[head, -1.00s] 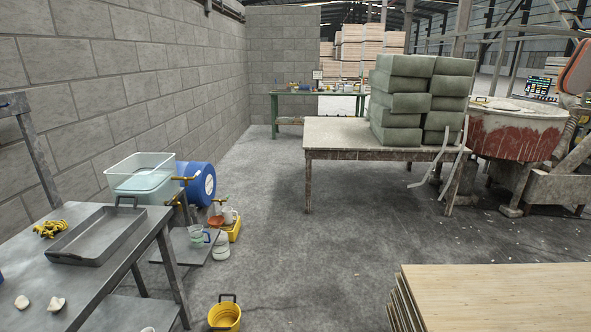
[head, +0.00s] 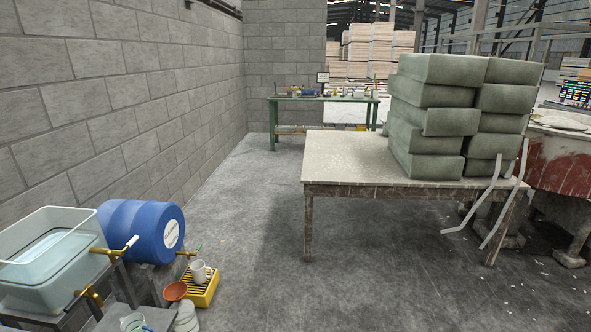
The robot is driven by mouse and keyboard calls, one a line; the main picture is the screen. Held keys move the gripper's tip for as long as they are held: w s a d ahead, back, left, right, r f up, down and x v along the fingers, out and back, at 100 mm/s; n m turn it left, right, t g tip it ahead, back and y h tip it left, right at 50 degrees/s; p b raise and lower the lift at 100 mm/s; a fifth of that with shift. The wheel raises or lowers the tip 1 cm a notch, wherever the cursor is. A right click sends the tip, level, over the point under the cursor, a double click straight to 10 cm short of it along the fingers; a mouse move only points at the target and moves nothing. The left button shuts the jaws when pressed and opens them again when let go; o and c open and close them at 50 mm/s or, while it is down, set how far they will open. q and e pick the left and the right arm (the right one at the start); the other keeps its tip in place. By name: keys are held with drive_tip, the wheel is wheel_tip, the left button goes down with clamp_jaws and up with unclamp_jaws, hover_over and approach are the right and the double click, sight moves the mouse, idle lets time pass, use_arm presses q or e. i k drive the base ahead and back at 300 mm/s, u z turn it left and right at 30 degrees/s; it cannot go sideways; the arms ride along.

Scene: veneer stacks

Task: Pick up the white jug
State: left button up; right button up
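Neither of my grippers is in view.
A blue barrel (head: 140,229) and a clear water tub (head: 50,262) are left of the jug. Pale containers (head: 186,318) are below it. A table (head: 335,168) bearing stacked grey-green sacks (head: 430,115) stands right. The floor (head: 250,225) between is clear.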

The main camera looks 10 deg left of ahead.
sight(198, 268)
drive_tip(key=i, duration=1.9)
drive_tip(key=u, duration=2.55)
drive_tip(key=i, duration=0.5)
